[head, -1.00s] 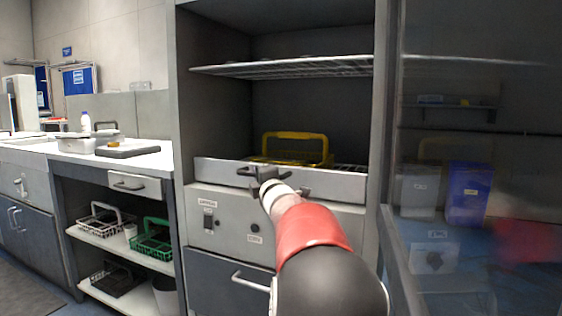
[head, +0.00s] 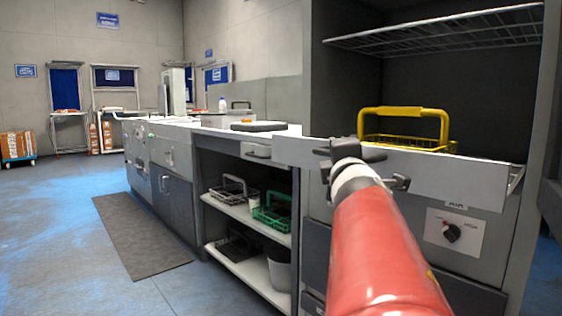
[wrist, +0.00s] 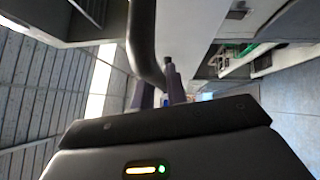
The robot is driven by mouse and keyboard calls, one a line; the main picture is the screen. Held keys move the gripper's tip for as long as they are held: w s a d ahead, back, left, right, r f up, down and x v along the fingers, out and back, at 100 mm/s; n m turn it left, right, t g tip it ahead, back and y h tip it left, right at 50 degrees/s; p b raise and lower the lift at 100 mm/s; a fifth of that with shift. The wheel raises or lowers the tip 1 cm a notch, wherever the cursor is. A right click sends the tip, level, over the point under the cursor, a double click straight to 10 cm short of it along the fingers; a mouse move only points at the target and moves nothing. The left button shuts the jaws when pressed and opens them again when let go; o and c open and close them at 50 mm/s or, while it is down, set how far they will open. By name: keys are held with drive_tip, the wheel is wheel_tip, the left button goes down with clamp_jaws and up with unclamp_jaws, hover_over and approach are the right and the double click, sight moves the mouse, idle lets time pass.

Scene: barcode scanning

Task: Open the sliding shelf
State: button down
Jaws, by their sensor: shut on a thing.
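The sliding shelf (head: 440,172) has a pale front panel and stands out ahead of the tall grey cabinet (head: 315,70). Its side rail shows at the right end. A yellow wire basket (head: 405,112) with a raised handle sits on it. My gripper (head: 342,152) is at the left part of the panel, shut on the shelf handle, which is mostly hidden by my arm in the head view. In the wrist view, the dark curved handle (wrist: 144,45) runs down to my gripper's fingers (wrist: 168,85).
A wire rack (head: 440,32) hangs above the shelf. Below is a panel with a dark knob (head: 452,232). To the left, a counter (head: 225,126) has lower shelves with a green basket (head: 272,210). Blue floor (head: 60,220) at the left is open, with a dark mat (head: 142,235).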

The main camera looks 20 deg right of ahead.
drive_tip(key=shift+s+a+r, duration=0.1)
drive_tip(key=shift+a+r, duration=0.05)
drive_tip(key=shift+a, duration=0.45)
drive_tip(key=shift+s+a+r, duration=0.1)
drive_tip(key=shift+a+r, duration=0.05)
drive_tip(key=shift+a, duration=0.4)
drive_tip(key=c, duration=1.4)
unclamp_jaws()
drive_tip(key=shift+f, duration=0.1)
drive_tip(key=shift+d+f, duration=0.1)
drive_tip(key=shift+f, duration=0.1)
